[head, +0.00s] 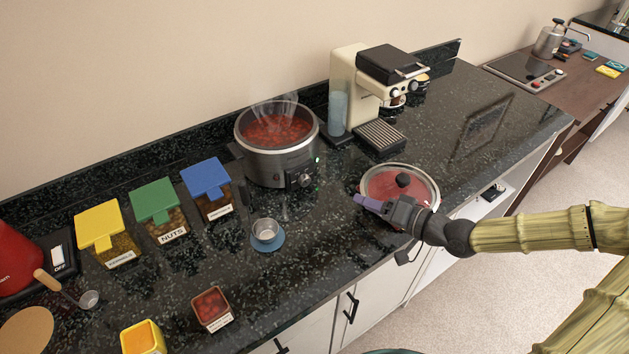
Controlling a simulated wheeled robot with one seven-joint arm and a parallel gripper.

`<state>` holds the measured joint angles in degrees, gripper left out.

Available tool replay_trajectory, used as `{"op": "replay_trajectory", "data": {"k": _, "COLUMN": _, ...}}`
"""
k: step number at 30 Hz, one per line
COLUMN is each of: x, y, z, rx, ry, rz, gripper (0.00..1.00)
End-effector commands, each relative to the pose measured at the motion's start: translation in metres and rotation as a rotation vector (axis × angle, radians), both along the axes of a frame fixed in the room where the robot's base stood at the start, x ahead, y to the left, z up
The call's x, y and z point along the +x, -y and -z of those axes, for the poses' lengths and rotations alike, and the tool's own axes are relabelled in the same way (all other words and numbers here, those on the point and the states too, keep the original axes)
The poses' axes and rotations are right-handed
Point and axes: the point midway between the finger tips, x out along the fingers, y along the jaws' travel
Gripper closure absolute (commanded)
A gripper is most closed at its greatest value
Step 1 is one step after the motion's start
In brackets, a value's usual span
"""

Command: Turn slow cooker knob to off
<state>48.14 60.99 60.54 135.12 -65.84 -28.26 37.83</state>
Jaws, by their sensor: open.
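The slow cooker (258,159) stands near the back of the dark counter, uncovered, with red food inside and steam rising. Its dark knob (303,179) is on the front right of the body, with a small green light lit above it. Which setting the knob points to is too small to tell. My gripper (362,203) is over the counter to the right of and in front of the cooker, pointing left, with purple fingertips. It is open, holds nothing and is apart from the knob. It partly covers a glass lid (422,180) lying on the counter.
A coffee machine (347,84) stands to the right behind the cooker. A small metal cup on a blue coaster (267,243) lies in front of it. Yellow, green and blue lidded jars (156,205) stand left. A small red-filled container (212,309) is near the front edge.

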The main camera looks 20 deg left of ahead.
Motion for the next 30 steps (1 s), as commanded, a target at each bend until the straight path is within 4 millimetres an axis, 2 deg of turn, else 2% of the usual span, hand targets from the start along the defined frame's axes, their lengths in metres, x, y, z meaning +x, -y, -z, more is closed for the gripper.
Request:
{"op": "replay_trajectory", "data": {"k": 6, "x": 0.002, "y": -0.004, "z": 0.002, "rx": 0.000, "ry": 0.001, "rz": 0.000, "gripper": 0.48}}
{"op": "replay_trajectory", "data": {"k": 11, "x": 0.008, "y": -0.018, "z": 0.005, "rx": -0.001, "ry": 0.000, "rz": 0.001, "gripper": 0.48}}
{"op": "replay_trajectory", "data": {"k": 30, "x": 0.041, "y": -0.096, "z": 0.025, "rx": -0.001, "ry": -0.001, "rz": 0.004, "gripper": 0.48}}
